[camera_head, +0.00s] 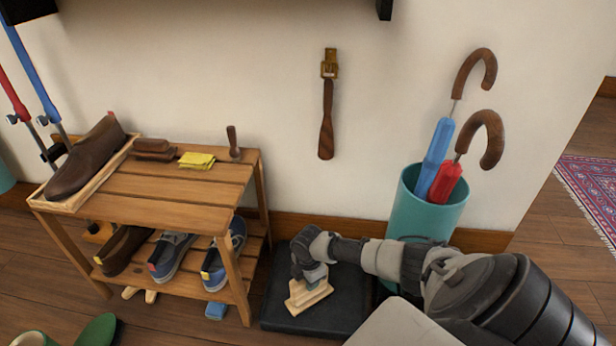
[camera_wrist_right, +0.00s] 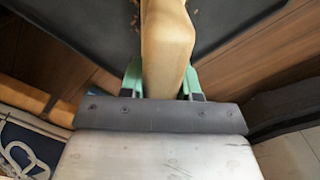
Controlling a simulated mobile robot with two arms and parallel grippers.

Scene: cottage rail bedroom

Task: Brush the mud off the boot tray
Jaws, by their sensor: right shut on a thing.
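The boot tray (camera_head: 349,283) is a flat black tray on the floor, between the shoe rack and the umbrella stand. My right gripper (camera_head: 315,274) is over the tray and shut on a pale wooden brush (camera_head: 308,295). The brush is low over the tray; I cannot tell whether it touches it. In the right wrist view the brush's wooden body (camera_wrist_right: 167,40) sits between the green fingers of the gripper (camera_wrist_right: 162,82). The tray (camera_wrist_right: 235,22) is behind it there, with a few small brown mud bits (camera_wrist_right: 136,18) beside the brush. My left gripper is out of view.
A wooden rack (camera_head: 180,215) with shoes stands left of the tray. A teal umbrella stand (camera_head: 408,210) with umbrellas is at its right, close to my right arm. The wall is behind. Green footwear (camera_head: 97,331) lies at the lower left.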

